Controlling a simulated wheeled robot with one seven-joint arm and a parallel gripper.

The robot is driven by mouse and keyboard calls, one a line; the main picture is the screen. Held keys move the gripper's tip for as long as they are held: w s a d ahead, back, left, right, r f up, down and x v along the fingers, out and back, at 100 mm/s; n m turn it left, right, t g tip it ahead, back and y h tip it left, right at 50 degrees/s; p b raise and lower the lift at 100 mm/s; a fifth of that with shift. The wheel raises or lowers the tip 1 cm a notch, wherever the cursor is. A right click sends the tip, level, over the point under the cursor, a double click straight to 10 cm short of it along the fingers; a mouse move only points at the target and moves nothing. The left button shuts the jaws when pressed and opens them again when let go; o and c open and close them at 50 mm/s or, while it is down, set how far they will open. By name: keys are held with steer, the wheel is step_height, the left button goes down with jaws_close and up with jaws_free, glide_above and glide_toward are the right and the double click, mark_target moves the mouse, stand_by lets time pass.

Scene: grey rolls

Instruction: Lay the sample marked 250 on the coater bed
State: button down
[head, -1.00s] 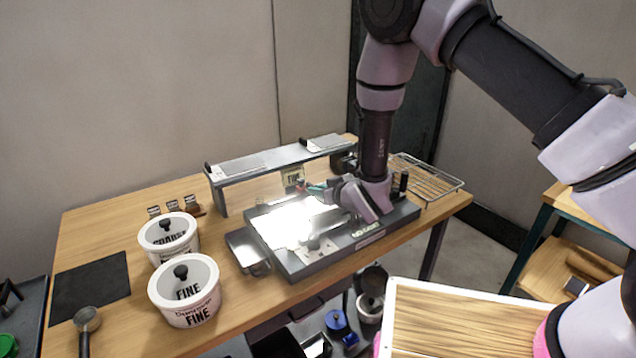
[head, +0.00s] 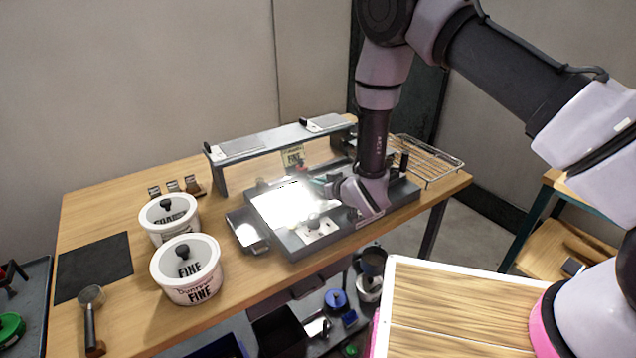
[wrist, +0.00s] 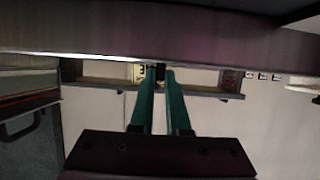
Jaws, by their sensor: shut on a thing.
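The coater (head: 312,245) is a grey machine on the wooden bench, with a bright, glaring flat bed (head: 275,210). My gripper (head: 322,184) is low over the right part of this bed, with its teal fingers pointing left. In the wrist view its fingers (wrist: 160,74) are close together, shut on a small dark thing (wrist: 159,75) at their tips. That thing is mostly hidden, and I can read no 250 on it. Whether it touches the bed I cannot tell.
Two lidded tubs (head: 190,285), small clips (head: 172,187), a black mat (head: 93,268) and a scoop (head: 91,310) are left. A wire rack (head: 432,162) is right.

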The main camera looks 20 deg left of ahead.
steer(key=shift+f, duration=0.25)
steer(key=c, duration=0.8)
jaws_free()
steer(key=v, duration=1)
steer(key=shift+s+d+r, duration=0.1)
steer(key=shift+s+d, duration=0.05)
steer(key=w+d+r+m+t+h, duration=0.1)
steer(key=w+d+r+m+h, duration=0.15)
steer(key=w+d+r, duration=0.6)
steer(key=w+d+r+m+t+h, duration=0.1)
steer(key=w+d+r+m+h, duration=0.25)
steer(key=r, duration=0.75)
steer(key=s+d+r+m+g+h, duration=0.1)
steer(key=s+d+r+m, duration=0.2)
steer(key=d+r, duration=0.95)
steer(key=s+d+r+m+g, duration=0.1)
steer(key=s+d+r, duration=0.2)
steer(key=s, duration=0.4)
steer(key=s+d+r+m, duration=0.2)
steer(key=s+d+r, duration=0.1)
steer(key=s+d, duration=0.3)
steer(key=s+d+r+m+g+h, duration=0.1)
steer(key=s+d+r+m, duration=0.1)
steer(key=s+d, duration=0.3)
steer(key=shift+s+r+g, duration=0.15)
steer(key=shift+s+r, duration=0.05)
steer(key=shift+s, duration=0.65)
steer(key=shift+s+r+g, duration=0.15)
steer(key=shift+s+r, duration=0.1)
steer(key=shift+s, duration=0.65)
